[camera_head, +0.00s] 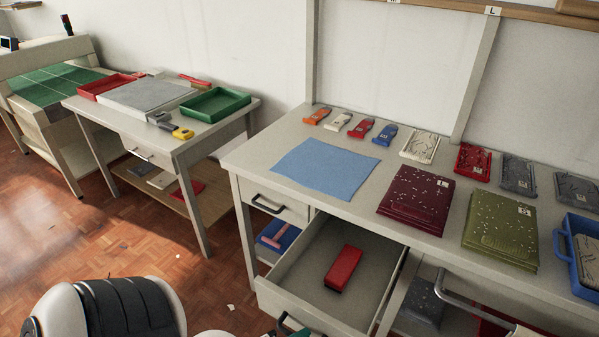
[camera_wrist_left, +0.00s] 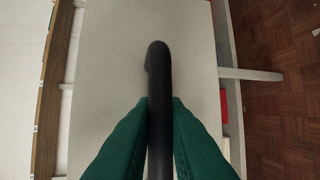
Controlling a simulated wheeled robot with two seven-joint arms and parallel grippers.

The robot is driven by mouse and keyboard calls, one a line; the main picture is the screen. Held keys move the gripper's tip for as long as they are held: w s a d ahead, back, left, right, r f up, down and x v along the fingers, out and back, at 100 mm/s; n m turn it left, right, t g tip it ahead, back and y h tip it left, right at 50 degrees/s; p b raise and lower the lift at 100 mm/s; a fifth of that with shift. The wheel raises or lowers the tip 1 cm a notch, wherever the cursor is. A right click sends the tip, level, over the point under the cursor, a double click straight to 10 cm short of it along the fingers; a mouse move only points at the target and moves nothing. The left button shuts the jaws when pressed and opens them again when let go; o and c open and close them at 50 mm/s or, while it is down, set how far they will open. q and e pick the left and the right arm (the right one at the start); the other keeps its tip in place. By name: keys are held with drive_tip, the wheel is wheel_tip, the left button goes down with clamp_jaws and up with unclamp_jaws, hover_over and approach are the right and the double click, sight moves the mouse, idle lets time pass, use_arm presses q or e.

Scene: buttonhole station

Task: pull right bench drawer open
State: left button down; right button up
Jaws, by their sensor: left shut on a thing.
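The right bench drawer (camera_head: 322,288) stands pulled out from under the workbench, with its inside showing in the head view. A red block-like thing (camera_head: 343,268) with a dark end lies in it. The drawer's dark bar handle (camera_head: 288,322) is at the bottom edge of the head view, partly cut off. In the left wrist view my left gripper (camera_wrist_left: 159,108) has its green fingers shut on the black handle (camera_wrist_left: 158,70), one on each side. The pale drawer front (camera_wrist_left: 110,85) lies behind the handle. My right gripper is not in view.
A shut drawer with a dark handle (camera_head: 268,205) is left of the open one. The workbench holds a blue cloth (camera_head: 325,168), maroon (camera_head: 415,198) and green (camera_head: 500,230) stacks and several small items.

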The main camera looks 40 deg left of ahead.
use_arm(q)
drive_tip(key=c, duration=1.5)
unclamp_jaws()
drive_tip(key=shift+o, duration=0.2)
drive_tip(key=b+v, duration=0.2)
drive_tip(key=v, duration=1)
drive_tip(key=shift+a, duration=0.1)
